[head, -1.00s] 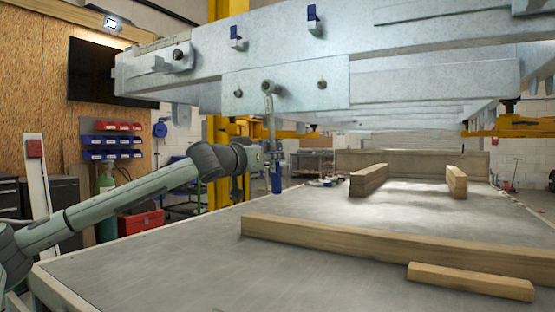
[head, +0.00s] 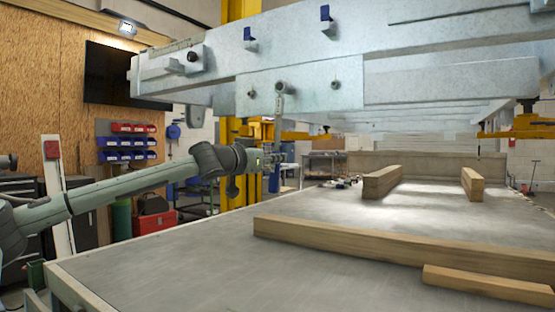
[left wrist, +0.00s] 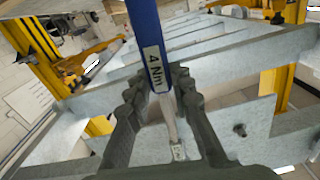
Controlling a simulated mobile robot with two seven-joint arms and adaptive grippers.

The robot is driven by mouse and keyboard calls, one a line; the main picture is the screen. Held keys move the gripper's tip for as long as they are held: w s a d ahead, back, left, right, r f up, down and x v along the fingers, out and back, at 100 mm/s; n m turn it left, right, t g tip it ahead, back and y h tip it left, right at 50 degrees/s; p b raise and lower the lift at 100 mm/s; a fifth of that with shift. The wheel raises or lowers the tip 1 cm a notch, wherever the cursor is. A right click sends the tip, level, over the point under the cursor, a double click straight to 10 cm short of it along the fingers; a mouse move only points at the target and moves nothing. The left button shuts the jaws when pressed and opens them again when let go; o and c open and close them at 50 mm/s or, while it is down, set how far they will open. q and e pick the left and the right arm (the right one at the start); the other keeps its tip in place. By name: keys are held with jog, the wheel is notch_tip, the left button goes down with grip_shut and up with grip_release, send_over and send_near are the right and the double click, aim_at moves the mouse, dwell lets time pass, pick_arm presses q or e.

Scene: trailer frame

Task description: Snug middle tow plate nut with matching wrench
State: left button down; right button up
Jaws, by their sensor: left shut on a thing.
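The grey tow plate (head: 305,98) is on the front beam of the trailer frame, with a nut at its left (head: 251,93) and a nut at its right (head: 335,84). The wrench (head: 279,105) has its head at the middle nut, which it hides; its shaft hangs down from there. My left gripper (head: 270,158) is shut on the wrench below the plate. In the left wrist view, the wrench's blue handle (left wrist: 150,35), labelled 4 Nm, passes between the fingers (left wrist: 160,95). My right gripper is not in view.
The trailer frame (head: 430,75) hangs over a grey table (head: 180,270). Wooden beams (head: 380,244) lie on the table. A yellow post (head: 240,190) stands behind my left gripper. The table's left front is clear.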

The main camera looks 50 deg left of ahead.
pick_arm(q)
jog(key=shift+r, duration=0.1)
jog(key=shift+s+a+r+m, duration=0.2)
jog(key=shift+a+m, duration=0.25)
jog(key=shift+a, duration=0.25)
jog(key=shift+s+a+r+m, duration=0.1)
jog(key=shift+s+a+m, duration=0.05)
jog(key=shift+a+m, duration=0.4)
jog(key=shift+a, duration=0.1)
jog(key=a, duration=0.1)
jog(key=m+p, duration=0.1)
jog(key=a, duration=0.1)
jog(key=shift+s+a+r+m, duration=0.3)
jog(key=shift+r, duration=0.15)
